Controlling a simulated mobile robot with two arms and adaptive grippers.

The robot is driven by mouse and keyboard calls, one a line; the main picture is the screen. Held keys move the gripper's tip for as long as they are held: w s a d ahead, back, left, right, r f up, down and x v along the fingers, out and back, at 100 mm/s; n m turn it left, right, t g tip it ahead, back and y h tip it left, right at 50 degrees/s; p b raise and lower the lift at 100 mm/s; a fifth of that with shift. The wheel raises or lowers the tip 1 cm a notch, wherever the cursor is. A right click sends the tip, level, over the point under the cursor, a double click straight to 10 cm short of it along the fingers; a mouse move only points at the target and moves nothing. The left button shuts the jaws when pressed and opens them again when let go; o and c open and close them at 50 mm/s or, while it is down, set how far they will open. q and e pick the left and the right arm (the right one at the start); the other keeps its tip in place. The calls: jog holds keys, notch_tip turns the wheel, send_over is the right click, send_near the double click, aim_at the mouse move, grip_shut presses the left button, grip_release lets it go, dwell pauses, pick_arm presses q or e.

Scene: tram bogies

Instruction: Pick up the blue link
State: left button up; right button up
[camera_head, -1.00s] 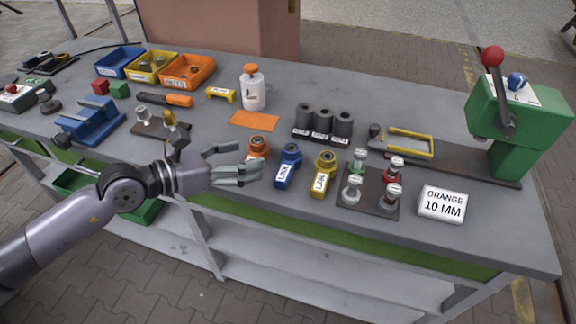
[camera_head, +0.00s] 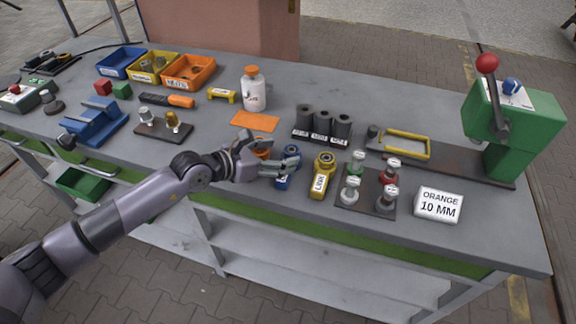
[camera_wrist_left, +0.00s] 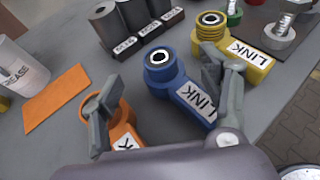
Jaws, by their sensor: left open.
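The blue link (camera_head: 289,158) lies on the grey table between an orange link (camera_head: 261,147) and a yellow link (camera_head: 321,176). In the head view, my left gripper (camera_head: 268,156) is open over the orange link and reaches the blue link's near side, partly hiding both. In the left wrist view, the blue link (camera_wrist_left: 164,68) shows its round eye and a white LINK label, between the spread fingers of my left gripper (camera_wrist_left: 165,95). One finger is over the orange link (camera_wrist_left: 120,118); the other is between the blue link and the yellow link (camera_wrist_left: 240,50). My right gripper is not visible.
Three dark rollers (camera_head: 321,125) stand behind the links. An orange sheet (camera_head: 255,121) lies flat behind the orange link.

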aim_at(287, 151)
pick_arm(q)
jog(key=x, duration=0.5)
jog(key=shift+s, duration=0.1)
jog(key=shift+a, duration=0.1)
jog(key=shift+c, duration=0.6)
grip_shut()
jog(key=shift+r, duration=0.1)
